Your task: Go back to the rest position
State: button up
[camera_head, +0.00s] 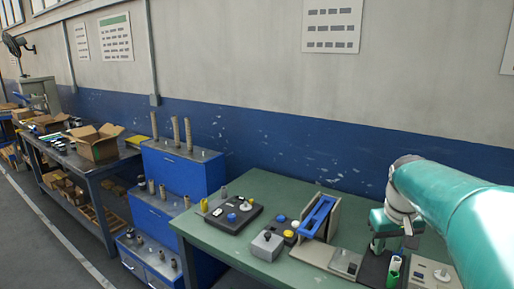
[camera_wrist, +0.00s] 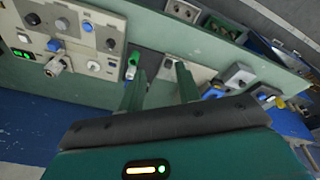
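My teal arm reaches in from the right of the head view, and my gripper (camera_head: 392,240) hangs over the right end of the green table (camera_head: 225,246). In the wrist view the two fingers of my gripper (camera_wrist: 161,82) stand apart, with nothing visibly held between them. A green and white cylindrical part (camera_head: 394,268) shows just below the gripper in the head view. In the wrist view a green part (camera_wrist: 132,66) shows beyond the left finger; contact with it cannot be made out.
A blue-topped stand (camera_head: 317,216), a black control box (camera_head: 233,214) and a grey button box (camera_head: 267,245) occupy the table. A beige panel with a knob (camera_head: 436,275) is at right. Blue cabinets (camera_head: 180,175) and a workbench with an open carton (camera_head: 97,147) stand left.

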jog(key=s+a+f+t+y, duration=0.1)
jog(key=s+a+f+t, duration=0.1)
jog(key=s+a, duration=1.4)
jog(key=s+t, duration=0.1)
jog(key=s, duration=0.1)
jog(key=shift+s, duration=0.3)
jog(key=shift+f, duration=0.1)
